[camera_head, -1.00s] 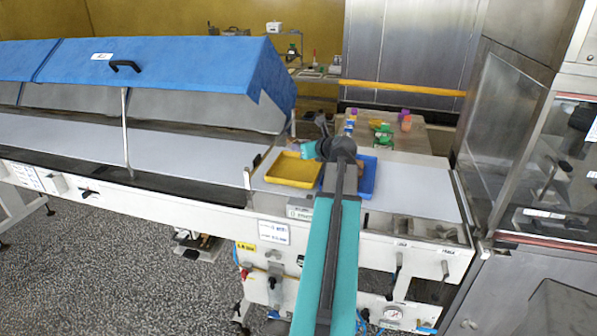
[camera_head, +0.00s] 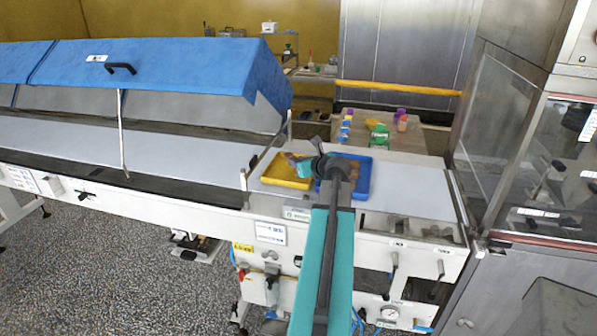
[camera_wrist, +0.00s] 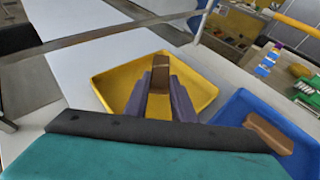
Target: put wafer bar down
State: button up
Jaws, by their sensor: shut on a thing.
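A brown wafer bar (camera_wrist: 160,75) is held between the fingertips of my gripper (camera_wrist: 161,82) in the wrist view. It is over the yellow tray (camera_wrist: 205,92), inside the tray's outline; I cannot tell whether it touches the tray floor. In the head view my gripper (camera_head: 293,160) reaches left over the yellow tray (camera_head: 272,178), and its body hides part of it. A second brown bar (camera_wrist: 268,133) lies in the blue tray (camera_wrist: 238,104) to the right. The blue tray also shows in the head view (camera_head: 362,178), partly behind my arm.
Both trays stand on a white conveyor surface (camera_head: 410,190). A blue hood (camera_head: 160,65) covers the line at left, and a glass-fronted machine (camera_head: 500,130) stands at right. The belt right of the blue tray is clear.

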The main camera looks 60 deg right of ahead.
jog(key=shift+f, duration=1.85)
jog(key=shift+f, duration=0.15)
jog(key=o, duration=0.8)
jog(key=shift+s+r, duration=0.1)
jog(key=shift+r, duration=0.1)
jog(key=shift+b+v, duration=0.9)
jog(key=shift+v, duration=5.05)
